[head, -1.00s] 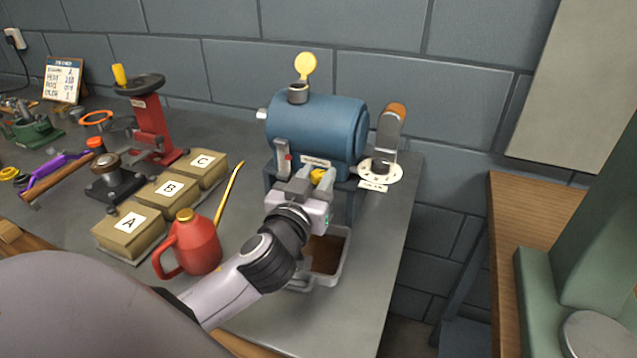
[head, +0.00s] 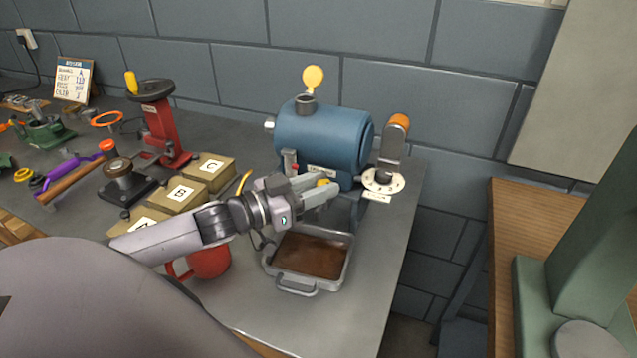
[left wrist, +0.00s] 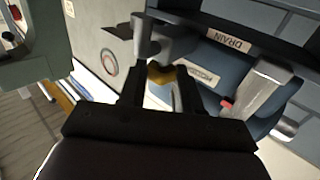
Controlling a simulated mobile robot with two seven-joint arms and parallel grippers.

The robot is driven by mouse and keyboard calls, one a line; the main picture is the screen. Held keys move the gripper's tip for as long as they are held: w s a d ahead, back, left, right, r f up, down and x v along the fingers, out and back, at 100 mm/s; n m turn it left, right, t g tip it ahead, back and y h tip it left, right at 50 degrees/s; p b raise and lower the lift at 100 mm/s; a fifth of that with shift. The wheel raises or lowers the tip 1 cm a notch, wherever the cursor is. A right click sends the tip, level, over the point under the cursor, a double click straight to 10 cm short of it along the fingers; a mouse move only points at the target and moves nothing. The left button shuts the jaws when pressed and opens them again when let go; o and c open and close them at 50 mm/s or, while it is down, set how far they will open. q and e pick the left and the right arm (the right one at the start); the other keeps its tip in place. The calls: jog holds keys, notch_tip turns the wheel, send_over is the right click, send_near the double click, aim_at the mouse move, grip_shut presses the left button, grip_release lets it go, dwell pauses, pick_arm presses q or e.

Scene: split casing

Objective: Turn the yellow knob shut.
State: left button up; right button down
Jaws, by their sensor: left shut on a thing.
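The yellow knob (head: 322,184) is at the lower front of the blue tank (head: 325,140), mostly hidden by my gripper in the head view. My left gripper (head: 318,190) reaches it from the left and is shut on it. In the left wrist view the yellow knob (left wrist: 160,74) sits between the fingers (left wrist: 155,88), beside a grey metal fitting. A label reading DRAIN (left wrist: 228,39) is on the dark frame near it. My right gripper is in neither view.
A metal tray (head: 312,255) with brown content stands below the tank. A red can (head: 210,262) is partly hidden behind my left arm. Boxes marked B (head: 177,195) and C (head: 212,170) stand left. A lever with an orange end (head: 398,122) stands right of the tank.

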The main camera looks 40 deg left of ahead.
pick_arm(q)
jog(key=shift+f, duration=0.1)
dwell(0.4)
jog(key=o, duration=1)
jog(key=shift+o, duration=0.2)
jog(key=v, duration=0.7)
jog(key=shift+a, duration=0.15)
